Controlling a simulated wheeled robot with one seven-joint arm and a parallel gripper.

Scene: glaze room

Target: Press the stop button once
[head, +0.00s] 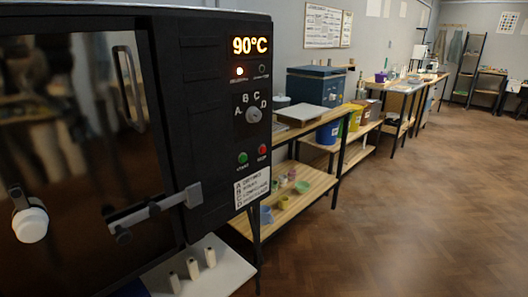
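The stop button (262,149) is a small red button on the kiln's black front panel, with a small label under it. A green button (242,158) sits just left of it. Above them is a dial (253,115) with a grey knob, marked A, B, C and D; which letter it points to is hard to tell. The display (249,45) reads 90°C. Below it the left lamp (239,71) is lit and the right lamp (262,68) is dark. My gripper is not in view, and nothing covers the red button.
The kiln door (75,120) looks closed, with a grey latch bar (155,207) and a white knob (30,224) sticking out. A pale shelf (205,275) with small white posts is below. Wooden benches (300,190) run along the wall; the floor (420,200) at right is clear.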

